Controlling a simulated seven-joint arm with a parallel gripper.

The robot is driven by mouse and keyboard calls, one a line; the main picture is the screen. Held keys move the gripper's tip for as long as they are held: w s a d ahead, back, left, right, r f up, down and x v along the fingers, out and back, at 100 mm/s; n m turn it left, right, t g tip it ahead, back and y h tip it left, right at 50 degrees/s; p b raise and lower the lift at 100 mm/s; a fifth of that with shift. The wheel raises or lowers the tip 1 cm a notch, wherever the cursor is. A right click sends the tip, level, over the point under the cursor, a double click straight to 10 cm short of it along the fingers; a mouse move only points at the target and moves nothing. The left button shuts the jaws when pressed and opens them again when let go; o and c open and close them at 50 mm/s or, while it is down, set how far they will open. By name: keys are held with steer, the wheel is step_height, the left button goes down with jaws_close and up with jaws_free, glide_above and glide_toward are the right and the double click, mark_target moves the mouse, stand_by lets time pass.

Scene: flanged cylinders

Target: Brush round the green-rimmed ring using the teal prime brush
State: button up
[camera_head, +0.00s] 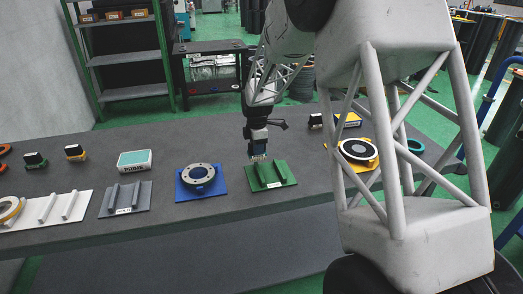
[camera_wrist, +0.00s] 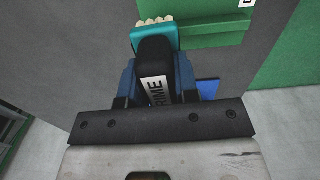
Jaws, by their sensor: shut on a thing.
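My gripper (camera_head: 258,150) is shut on the black handle of the teal prime brush (camera_wrist: 153,62), whose label partly reads "PRIME". In the wrist view, the blue fingers of my gripper (camera_wrist: 157,82) flank the handle; the teal head and pale bristles point away from the wrist. In the head view the brush hangs over or just behind the green plate (camera_head: 286,181); contact is unclear. A teal-green ring (camera_head: 415,146) lies at the far right, partly hidden by my arm. I cannot tell whether it is the green-rimmed ring.
A blue plate (camera_head: 184,195) bears a grey flanged ring (camera_head: 198,176). A grey plate (camera_head: 143,207), a white plate (camera_head: 84,214), a teal-and-white box (camera_head: 134,160) and small brushes stand leftward.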

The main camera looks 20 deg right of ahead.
steer(key=w+a+r+n, duration=0.1)
steer(key=w+a+n, duration=0.2)
steer(key=a, duration=1.2)
steer(key=w+a+r+n, duration=0.2)
steer(key=w+a, duration=0.4)
steer(key=a, duration=1)
steer(key=w+a+r+n, duration=0.2)
steer(key=w+a, duration=0.3)
steer(key=a, duration=1.1)
steer(key=shift+w+a+r+n, duration=0.15)
steer(key=shift+w+a+n, duration=0.1)
steer(key=shift+n, duration=0.55)
steer(key=shift+f, duration=3)
steer(key=shift+f, duration=0.65)
steer(key=shift+r, duration=0.1)
step_height(320, 180, up, 7)
